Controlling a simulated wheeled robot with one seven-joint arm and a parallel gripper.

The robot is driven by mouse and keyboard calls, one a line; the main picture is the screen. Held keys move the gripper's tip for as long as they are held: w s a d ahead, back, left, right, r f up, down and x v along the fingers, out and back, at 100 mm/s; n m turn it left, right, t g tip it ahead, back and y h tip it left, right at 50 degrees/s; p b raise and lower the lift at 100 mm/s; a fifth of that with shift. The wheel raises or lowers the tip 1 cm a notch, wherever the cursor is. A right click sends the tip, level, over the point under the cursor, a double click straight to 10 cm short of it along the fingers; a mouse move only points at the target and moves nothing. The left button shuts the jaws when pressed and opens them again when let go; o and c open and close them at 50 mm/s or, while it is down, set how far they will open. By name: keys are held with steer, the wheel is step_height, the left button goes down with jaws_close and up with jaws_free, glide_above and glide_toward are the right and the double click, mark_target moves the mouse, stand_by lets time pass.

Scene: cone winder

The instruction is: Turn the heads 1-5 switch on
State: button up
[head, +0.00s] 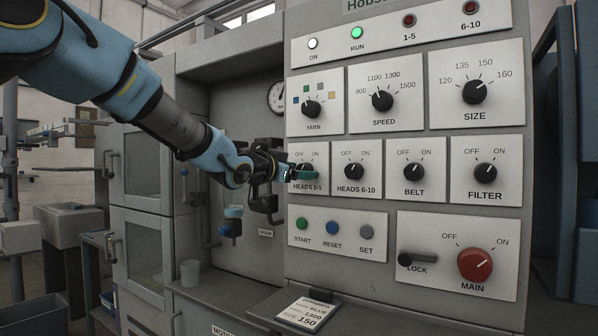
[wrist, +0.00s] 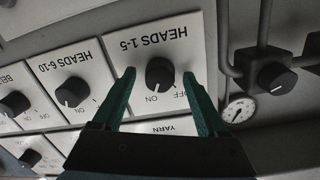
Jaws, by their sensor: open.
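The heads 1-5 switch is a black round knob (wrist: 160,74) on a white plate, seen upside down in the wrist view. In the wrist view my gripper's fingers (wrist: 158,80) stand on either side of the knob, with gaps visible. The 1-5 lamp (head: 409,20) is dark red.
The heads 6-10 knob (head: 354,171) sits close to the right, with the yarn knob (head: 311,109) just above. The RUN lamp (head: 357,32) glows green. The start button (head: 302,224) is below. A grey pipe and black fitting (wrist: 275,78) stand beside the panel.

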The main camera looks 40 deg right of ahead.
steer(key=v, duration=1.1)
steer(key=shift+d, duration=0.1)
